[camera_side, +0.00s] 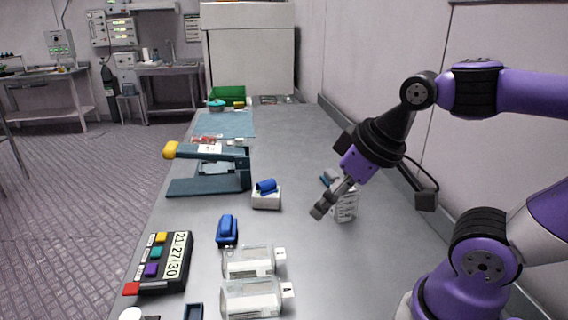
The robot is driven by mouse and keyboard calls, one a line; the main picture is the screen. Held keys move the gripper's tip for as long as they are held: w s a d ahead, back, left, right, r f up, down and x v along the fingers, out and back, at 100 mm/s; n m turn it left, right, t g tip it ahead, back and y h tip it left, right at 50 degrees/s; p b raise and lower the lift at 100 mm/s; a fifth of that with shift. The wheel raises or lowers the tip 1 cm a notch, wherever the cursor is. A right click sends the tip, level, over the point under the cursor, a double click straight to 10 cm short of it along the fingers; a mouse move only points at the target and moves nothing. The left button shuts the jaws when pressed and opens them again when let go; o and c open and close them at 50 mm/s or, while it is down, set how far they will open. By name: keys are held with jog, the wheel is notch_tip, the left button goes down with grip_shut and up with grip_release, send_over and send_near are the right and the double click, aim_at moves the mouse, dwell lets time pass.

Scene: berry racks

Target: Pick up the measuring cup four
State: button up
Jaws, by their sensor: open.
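Two clear, box-like cups lie at the front of the table. The nearer clear cup (250,299) has a white tag whose mark looks like a 4, though it is small and hard to read. The farther clear cup (248,262) has a tag I cannot read. My gripper (322,207) points down and left over the right half of the table, behind and to the right of both cups and apart from them. It is open, with nothing seen in it. A white upright piece with dark marks (346,204) stands just behind the fingers, partly hidden; I cannot tell if they touch.
A numbered button panel (163,262) is at front left. A blue stapler-like object (227,230), a white block with a blue roll (266,196) and a dark lever press (210,186) stand mid-table. A green bin (228,95) is at the far end. The wall bounds the right side.

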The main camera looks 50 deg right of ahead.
jog(key=shift+o, duration=1.3)
